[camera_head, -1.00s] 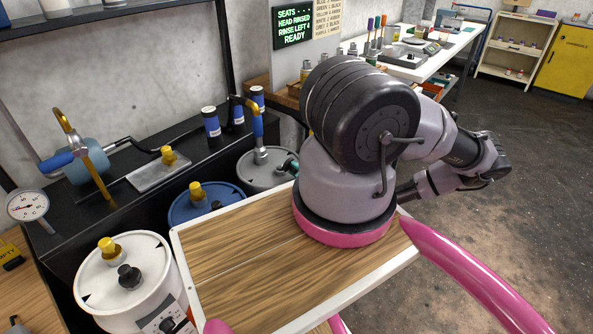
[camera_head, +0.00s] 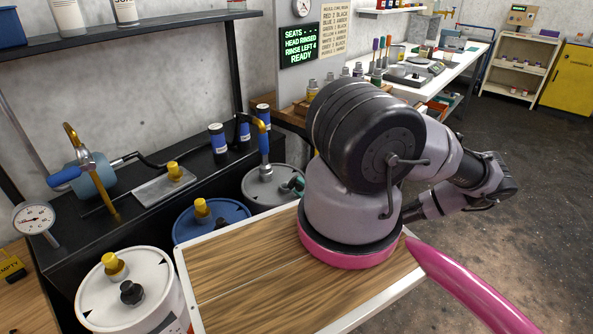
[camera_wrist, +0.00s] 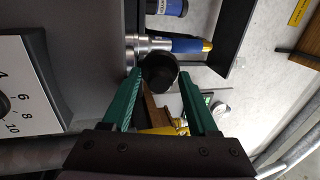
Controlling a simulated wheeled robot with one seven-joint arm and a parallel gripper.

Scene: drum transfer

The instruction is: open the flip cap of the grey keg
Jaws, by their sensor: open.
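The grey keg (camera_head: 258,191) stands at the back of the row of kegs, partly hidden by my arm. Its grey side, with a white numbered dial (camera_wrist: 22,95), fills the left of the wrist view. A round black cap (camera_wrist: 160,72) shows at its top end, apparently the flip cap; I cannot tell if it is raised. My gripper (camera_wrist: 161,78) is open, with its green fingers on either side of the black cap; contact is unclear. A metal coupler with a blue handle (camera_head: 263,142) stands on the keg.
The blue keg (camera_head: 225,212) and white keg (camera_head: 150,290) stand nearer, with yellow caps; the white one also has a black knob. A black bench (camera_head: 110,205) runs behind them. A lit sign (camera_head: 299,46) reads READY.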

